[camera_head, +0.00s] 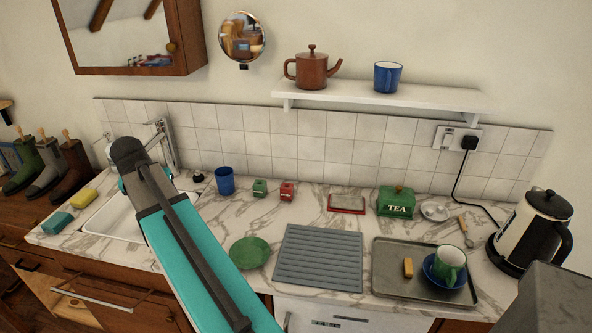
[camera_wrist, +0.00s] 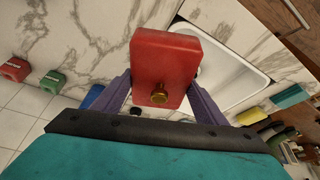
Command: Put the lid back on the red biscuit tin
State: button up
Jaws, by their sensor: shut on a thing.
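In the head view my own arm hides the gripper and the lid. The red biscuit tin (camera_head: 347,210) appears as a low red-rimmed box with a greyish open top. It stands on the counter towards the back, right of the small red and green boxes, well apart from the gripper.
A green TEA tin (camera_head: 396,203) stands right beside the red tin. A grey ribbed mat (camera_head: 318,258), green plate (camera_head: 250,252) and tray (camera_head: 395,280) lie in front. A blue cup (camera_head: 225,181), small green box (camera_head: 260,188) and small red box (camera_head: 287,192) stand at the back.

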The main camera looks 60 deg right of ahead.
jog(key=s+d+m+g+p, duration=0.1)
jog(key=s+d+m, duration=0.35)
jog(key=d, duration=0.45)
jog(key=s+d+m+g+h+p, duration=0.1)
jog(key=s+d+m+g, duration=0.1)
jog(key=s+d+m, duration=0.5)
jog(key=s+d+m+g+p, duration=0.15)
jog(key=s+d, duration=0.25)
jog(key=d, duration=0.7)
jog(key=s+d+m+g+y+p, duration=0.1)
jog(key=s+d+m, duration=0.2)
jog(key=s+d, duration=0.2)
jog(key=s+d+m+y+p, duration=0.1)
jog(key=s+d+m, duration=0.2)
jog(key=s, duration=0.9)
jog(key=s+d+m+g+p, duration=0.1)
jog(key=s+d+m, duration=0.2)
jog(key=s+d, duration=0.4)
jog(key=shift+s+d+f+g+y, duration=0.15)
jog(key=shift+s+d+g+y, duration=0.25)
jog(key=shift+s, duration=0.6)
jog(key=shift+f, duration=0.1)
jog(key=shift+f+b, duration=1.3)
jog(key=shift+f, duration=1.8)
jog(key=shift+w+f, duration=0.1)
jog(key=shift+f, duration=0.05)
